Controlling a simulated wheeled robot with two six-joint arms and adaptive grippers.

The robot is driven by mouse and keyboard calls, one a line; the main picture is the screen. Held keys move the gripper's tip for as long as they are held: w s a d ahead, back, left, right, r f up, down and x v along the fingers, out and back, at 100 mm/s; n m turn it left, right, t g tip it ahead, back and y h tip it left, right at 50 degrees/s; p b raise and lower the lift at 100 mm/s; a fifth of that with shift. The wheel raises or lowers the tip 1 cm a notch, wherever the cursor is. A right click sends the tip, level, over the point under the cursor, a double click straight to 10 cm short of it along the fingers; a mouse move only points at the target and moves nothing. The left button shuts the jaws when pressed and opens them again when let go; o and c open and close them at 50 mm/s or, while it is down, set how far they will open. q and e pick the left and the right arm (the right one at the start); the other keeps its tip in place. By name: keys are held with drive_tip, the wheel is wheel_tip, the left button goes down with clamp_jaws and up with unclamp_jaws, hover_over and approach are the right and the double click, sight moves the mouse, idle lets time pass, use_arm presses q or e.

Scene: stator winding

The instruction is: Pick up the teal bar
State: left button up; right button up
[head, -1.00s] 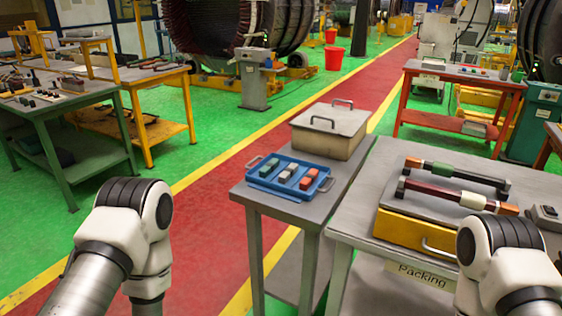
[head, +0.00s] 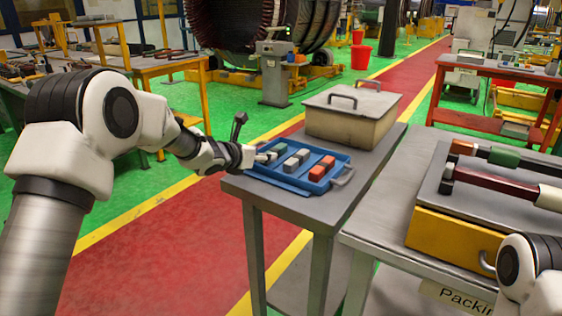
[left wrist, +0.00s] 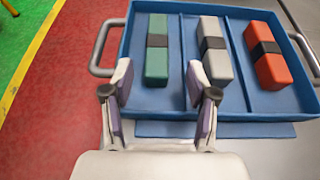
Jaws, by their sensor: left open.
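The teal bar (left wrist: 157,50) has a dark band around its middle and lies in the left compartment of the blue tray (left wrist: 185,129). In the head view the teal bar (head: 280,148) is at the tray's left side, partly behind my gripper. My left gripper (left wrist: 165,88) is open and empty, its fingertips on either side of the teal bar's near end. I cannot tell how high they are above it. In the head view my left gripper (head: 268,156) is at the tray's left edge. My right gripper is out of view.
A grey-white bar (left wrist: 214,50) and an orange-red bar (left wrist: 266,55) lie in the other compartments. A lidded metal box (head: 352,118) stands behind the tray. At right, the packing table (head: 385,225) bears a yellow case (head: 445,236) and long bars.

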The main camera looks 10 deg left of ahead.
sight(272, 151)
use_arm(q)
drive_tip(key=shift+w+r, duration=0.1)
drive_tip(key=shift+w, duration=0.05)
drive_tip(key=shift+w+d+p, duration=0.15)
drive_tip(key=shift+w+p, duration=0.2)
drive_tip(key=shift+p, duration=0.05)
drive_tip(key=p+x, duration=0.1)
drive_tip(key=x, duration=0.3)
drive_tip(key=shift+w+f+p, duration=0.3)
drive_tip(key=shift+w+p, duration=0.05)
drive_tip(key=shift+w+f, duration=0.15)
drive_tip(key=shift+f, duration=0.05)
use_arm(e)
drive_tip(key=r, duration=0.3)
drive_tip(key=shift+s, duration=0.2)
use_arm(q)
clamp_jaws()
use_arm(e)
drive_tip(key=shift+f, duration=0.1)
